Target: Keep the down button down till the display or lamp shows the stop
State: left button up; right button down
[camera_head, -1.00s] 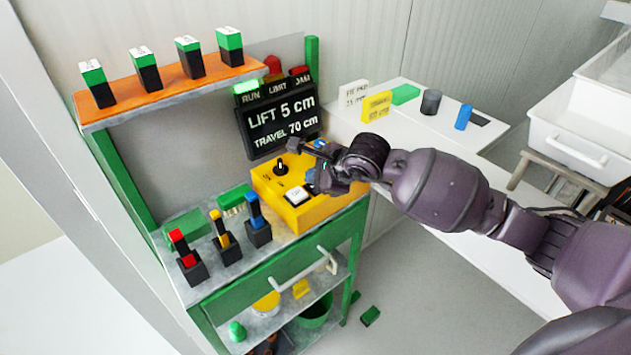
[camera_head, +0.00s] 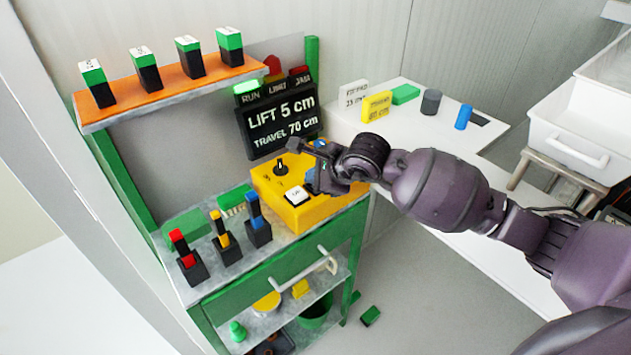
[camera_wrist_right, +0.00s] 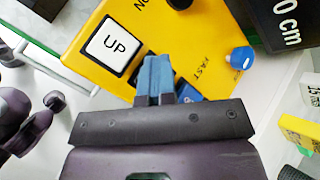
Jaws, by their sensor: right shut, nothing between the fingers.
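The yellow control box (camera_head: 318,209) stands on the green bench. It carries a white UP button (camera_wrist_right: 113,45), a black selector knob (camera_head: 281,166) and a blue knob (camera_wrist_right: 241,57). A blue button (camera_wrist_right: 188,91), presumably the down button, is mostly hidden by my right gripper. My right gripper (camera_wrist_right: 156,68) is shut and empty, its blue fingers pointing down at the box beside the UP button; contact is hidden. It also shows in the head view (camera_head: 314,182). The black display (camera_head: 280,124) reads LIFT 5 cm, TRAVEL 70 cm. The RUN lamp (camera_head: 246,87) glows green; LIMIT and JAM look unlit. My left gripper is out of view.
Red, yellow and blue-topped switches (camera_head: 222,238) stand left of the box. An orange shelf (camera_head: 180,83) with several green-black blocks hangs above. A white table (camera_head: 400,120) behind holds a yellow card block (camera_head: 377,106) and cylinders.

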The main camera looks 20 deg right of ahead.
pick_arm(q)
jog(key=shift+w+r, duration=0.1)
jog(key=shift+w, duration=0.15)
pick_arm(e)
jog(key=shift+w+d+r+p, duration=0.1)
jog(key=shift+d+r+p, duration=0.15)
jog(key=shift+r, duration=0.15)
jog(key=shift+w+d+r+p, duration=0.1)
jog(key=shift+r+p, duration=0.1)
jog(key=shift+r, duration=0.35)
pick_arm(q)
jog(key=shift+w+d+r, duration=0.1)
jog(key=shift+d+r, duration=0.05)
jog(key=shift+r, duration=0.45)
pick_arm(e)
jog(key=shift+r, duration=0.1)
jog(key=shift+r+p, duration=0.95)
jog(key=shift+r, duration=0.65)
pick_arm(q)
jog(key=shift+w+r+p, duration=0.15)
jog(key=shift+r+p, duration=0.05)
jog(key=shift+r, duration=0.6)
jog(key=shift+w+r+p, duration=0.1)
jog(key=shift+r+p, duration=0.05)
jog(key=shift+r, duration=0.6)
pick_arm(e)
jog(key=shift+a+r, duration=0.1)
jog(key=shift+r, duration=0.7)
